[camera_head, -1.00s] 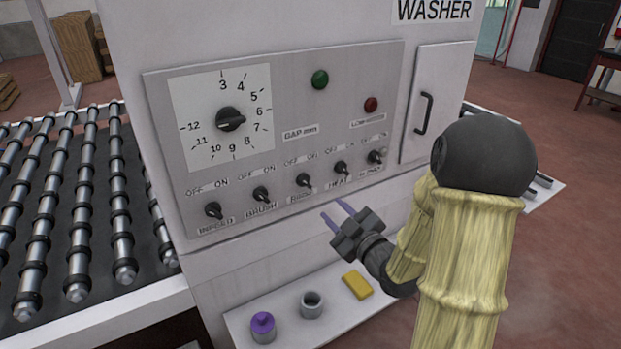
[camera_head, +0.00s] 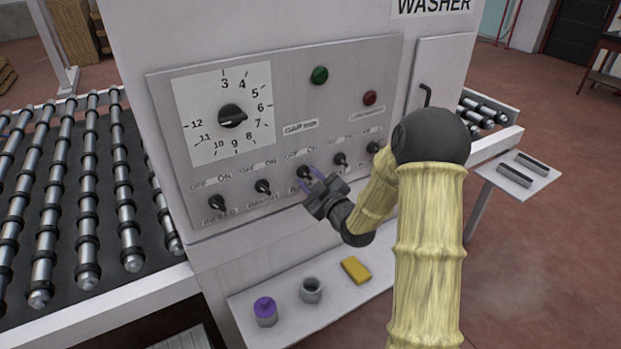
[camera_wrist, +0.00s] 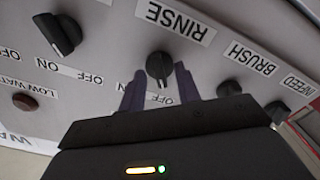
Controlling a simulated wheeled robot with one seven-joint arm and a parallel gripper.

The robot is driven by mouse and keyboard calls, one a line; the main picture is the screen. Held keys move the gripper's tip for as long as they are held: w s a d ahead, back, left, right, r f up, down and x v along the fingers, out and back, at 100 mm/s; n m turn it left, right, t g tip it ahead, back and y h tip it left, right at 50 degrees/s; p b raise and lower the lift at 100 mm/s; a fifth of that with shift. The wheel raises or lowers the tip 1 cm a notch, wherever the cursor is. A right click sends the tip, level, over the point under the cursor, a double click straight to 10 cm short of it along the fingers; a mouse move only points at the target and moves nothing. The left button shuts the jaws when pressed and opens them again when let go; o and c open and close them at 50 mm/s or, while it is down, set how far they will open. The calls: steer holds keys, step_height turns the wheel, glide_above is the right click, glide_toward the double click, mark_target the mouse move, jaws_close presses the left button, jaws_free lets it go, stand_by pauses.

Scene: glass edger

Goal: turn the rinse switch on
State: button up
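The rinse switch is a small black knob (camera_head: 304,172) in the middle of the lower row on the washer's panel. In the wrist view, which is upside down, the knob (camera_wrist: 159,66) sits below its RINSE label (camera_wrist: 175,20). Its pale pointer mark faces down in the picture, toward the OFF print. My gripper (camera_head: 309,176) is at the panel in front of this knob. In the wrist view my gripper (camera_wrist: 160,82) is open, with one purple finger on each side of the knob's lower part. I cannot tell whether either finger touches it.
The brush knob (camera_head: 262,187) and heat knob (camera_head: 340,160) flank the rinse knob closely. A large dial (camera_head: 232,116) and green button (camera_head: 320,75) are above. A shelf below holds a purple-topped container (camera_head: 265,311), a grey cup (camera_head: 311,290) and a yellow block (camera_head: 356,270).

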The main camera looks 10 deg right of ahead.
jaws_close()
steer(key=shift+f, duration=0.1)
